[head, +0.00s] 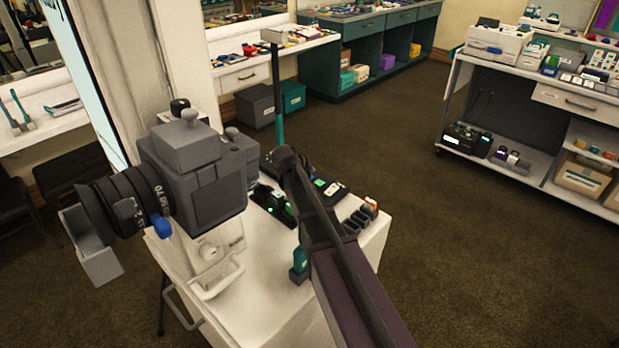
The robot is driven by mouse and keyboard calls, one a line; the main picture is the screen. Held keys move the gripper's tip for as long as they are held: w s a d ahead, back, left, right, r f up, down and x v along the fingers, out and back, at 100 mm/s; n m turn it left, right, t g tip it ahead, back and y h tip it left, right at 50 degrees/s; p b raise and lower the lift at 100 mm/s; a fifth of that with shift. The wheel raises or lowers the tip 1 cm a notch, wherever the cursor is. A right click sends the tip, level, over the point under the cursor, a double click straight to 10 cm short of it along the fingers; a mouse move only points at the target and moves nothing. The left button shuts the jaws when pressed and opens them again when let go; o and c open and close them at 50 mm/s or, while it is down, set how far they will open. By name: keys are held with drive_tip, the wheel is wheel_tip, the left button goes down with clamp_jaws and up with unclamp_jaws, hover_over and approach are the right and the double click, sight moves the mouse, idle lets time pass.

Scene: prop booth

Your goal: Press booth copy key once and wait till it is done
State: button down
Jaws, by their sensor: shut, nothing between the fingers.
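A white booth console (250,290) stands in front of me. Dark key units (268,200) with small green lights sit on its top, partly hidden by my arm. A small green-lit key or display (320,184) shows just right of the arm, and several dark keys, one with an orange-red top (371,203), sit at the right edge. Labels are too small to read, so I cannot tell which is the copy key. My arm crosses over the console from the lower right. I cannot make out my gripper or its fingertips.
A large grey camera (205,170) with a black lens stands at the console's left, close to my arm. A thin dark and teal post (278,95) rises behind. A white cart (495,165) stands at the right. Open brown carpet (470,270) lies between.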

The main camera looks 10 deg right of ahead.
drive_tip(key=shift+f, duration=0.1)
idle(0.6)
drive_tip(key=shift+f+b, duration=0.3)
drive_tip(key=shift+b, duration=0.1)
drive_tip(key=shift+f+b, duration=0.4)
idle(0.8)
drive_tip(key=shift+r, duration=0.15)
idle(0.3)
drive_tip(key=shift+r+p, duration=0.7)
drive_tip(key=shift+p, duration=0.15)
wheel_tip(320, 180, up, 5)
drive_tip(key=p, duration=0.5)
drive_tip(key=shift+s, duration=0.1)
idle(0.8)
